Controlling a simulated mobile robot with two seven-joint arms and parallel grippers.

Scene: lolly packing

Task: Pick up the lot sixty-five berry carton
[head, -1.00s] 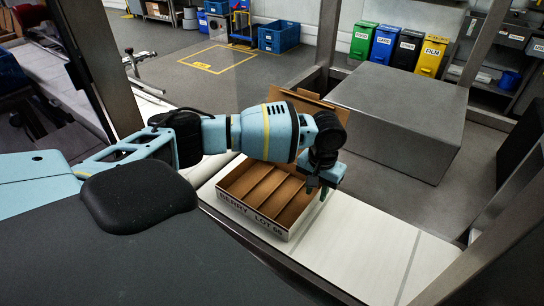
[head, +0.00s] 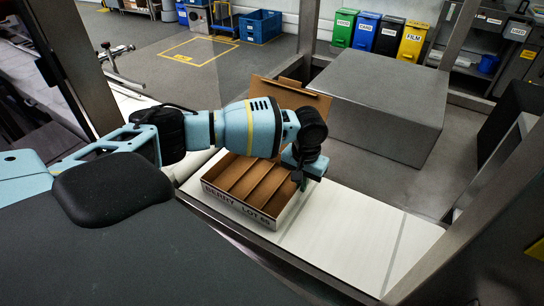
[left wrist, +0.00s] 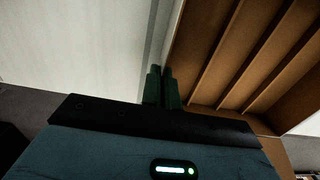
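The berry carton (head: 238,207) is an open cardboard box with long brown dividers and a white front printed "BERRY LOT" and a number hard to read. It sits on the pale belt. My left gripper (head: 300,181) is at its right side wall, pointing down. In the left wrist view, the two green fingers (left wrist: 161,88) are close together at the carton's wall (left wrist: 176,35), which runs between them. They look shut on it. The carton's compartments look empty where visible; my arm hides its far part. My right gripper is not in view.
The pale belt (head: 350,225) is clear to the right of the carton. A large grey box (head: 385,110) stands behind it. A brown cardboard piece (head: 292,97) rises behind my arm. Metal posts frame the right side. Colored bins (head: 411,40) stand farther back.

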